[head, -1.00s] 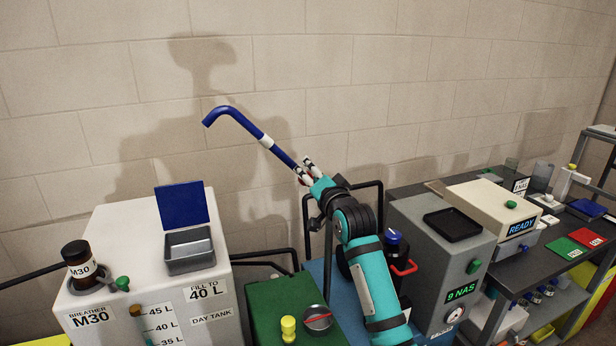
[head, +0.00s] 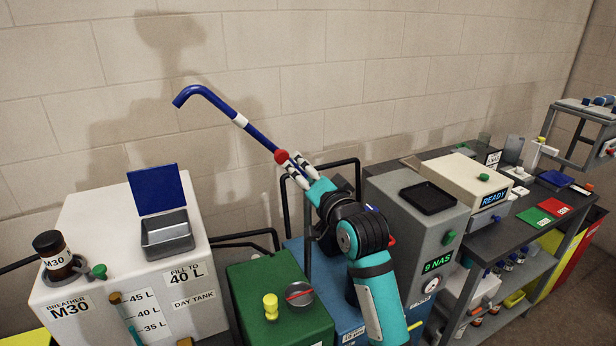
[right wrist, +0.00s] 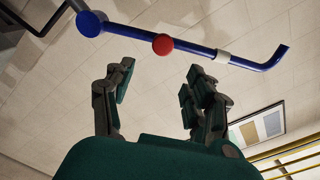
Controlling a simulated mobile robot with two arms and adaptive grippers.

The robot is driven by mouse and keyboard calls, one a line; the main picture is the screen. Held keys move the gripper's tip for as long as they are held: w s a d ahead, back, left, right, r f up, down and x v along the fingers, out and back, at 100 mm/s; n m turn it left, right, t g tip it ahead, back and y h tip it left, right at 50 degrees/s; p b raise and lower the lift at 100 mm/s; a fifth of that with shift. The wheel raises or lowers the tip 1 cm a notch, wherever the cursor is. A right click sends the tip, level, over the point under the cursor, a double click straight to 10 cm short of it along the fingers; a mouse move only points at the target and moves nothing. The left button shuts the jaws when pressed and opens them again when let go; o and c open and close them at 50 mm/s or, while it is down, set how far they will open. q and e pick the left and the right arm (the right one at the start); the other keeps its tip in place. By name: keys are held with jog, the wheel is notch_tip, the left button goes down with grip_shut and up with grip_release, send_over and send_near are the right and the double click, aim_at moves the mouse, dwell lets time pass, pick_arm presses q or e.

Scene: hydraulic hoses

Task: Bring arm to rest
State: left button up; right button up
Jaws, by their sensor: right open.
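My right gripper (head: 292,169) is raised in front of the wall, its fingers pointing up and left. It is open with nothing between its fingers; in the right wrist view its spread fingers (right wrist: 158,92) show clearly. A blue bent pipe (head: 213,100) with a white band and a red ball (head: 281,156) lies just beyond the fingertips. In the right wrist view the pipe (right wrist: 195,48) crosses past the fingers, apart from them in the picture; in the head view its lower end is hidden behind the gripper. My left gripper is not in view.
A white day tank (head: 80,225) with an open blue-lidded strainer box stands left. A green cabinet (head: 255,320) with a yellow knob stands below the arm. A grey unit (head: 395,205) and a dark bench (head: 540,195) fill the right. Black pipe frames (head: 335,163) stand close behind the arm.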

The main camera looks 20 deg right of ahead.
jog(key=shift+s+d, duration=0.1)
jog(key=shift+s, duration=0.7)
